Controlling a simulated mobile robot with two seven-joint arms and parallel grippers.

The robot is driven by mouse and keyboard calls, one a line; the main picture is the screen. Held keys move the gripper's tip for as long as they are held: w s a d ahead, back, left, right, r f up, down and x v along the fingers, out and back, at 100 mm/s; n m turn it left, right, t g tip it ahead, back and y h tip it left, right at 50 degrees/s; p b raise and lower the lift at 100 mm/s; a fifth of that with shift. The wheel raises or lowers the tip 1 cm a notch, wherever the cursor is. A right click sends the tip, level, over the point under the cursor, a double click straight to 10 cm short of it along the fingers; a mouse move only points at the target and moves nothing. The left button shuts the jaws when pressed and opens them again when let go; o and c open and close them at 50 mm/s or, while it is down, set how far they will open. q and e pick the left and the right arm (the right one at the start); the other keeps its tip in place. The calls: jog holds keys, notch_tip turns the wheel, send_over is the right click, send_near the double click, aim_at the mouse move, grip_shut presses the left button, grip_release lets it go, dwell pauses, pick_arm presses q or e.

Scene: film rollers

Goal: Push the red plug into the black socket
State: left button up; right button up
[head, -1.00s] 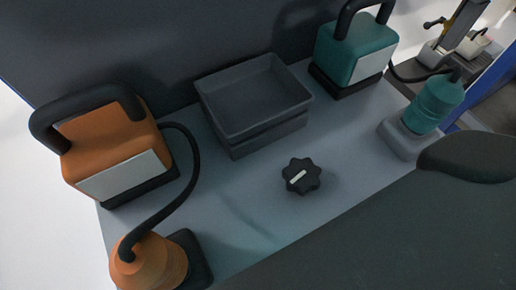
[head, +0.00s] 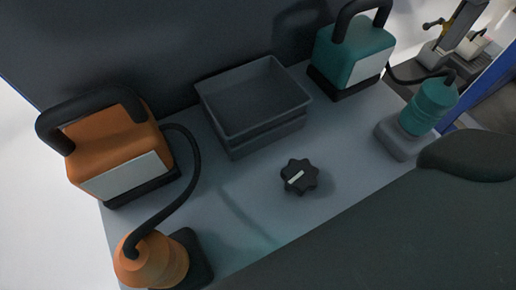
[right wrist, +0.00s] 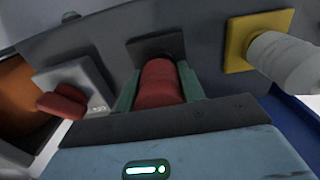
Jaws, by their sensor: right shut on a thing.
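The red plug (right wrist: 159,86) shows in the middle of the right wrist view. My right gripper (right wrist: 160,88) is shut on it, with a teal finger on each side. The black socket (right wrist: 152,47) is a dark square plate on the grey panel, directly beyond the plug. The plug's far end overlaps the socket in the picture; I cannot tell how far in it is. The head view shows neither the plug, the socket nor my grippers. My left gripper is in no view.
Left of the plug, a grey plate (right wrist: 78,82) carries a red handle (right wrist: 62,105). At right a white plug (right wrist: 281,58) sits at a yellow socket (right wrist: 240,40). The head view shows a grey bin (head: 230,138), a black knob (head: 299,177), and orange (head: 115,150) and teal (head: 345,50) machines.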

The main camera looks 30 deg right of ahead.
jog(key=shift+p, duration=0.55)
dwell(0.7)
jog(key=shift+f+b, duration=0.35)
jog(key=shift+f, duration=0.35)
dwell(0.4)
jog(key=o, duration=1.4)
notch_tip(320, 180, up, 7)
jog(key=p, duration=0.3)
jog(key=shift+p, duration=0.35)
jog(key=shift+r, duration=0.45)
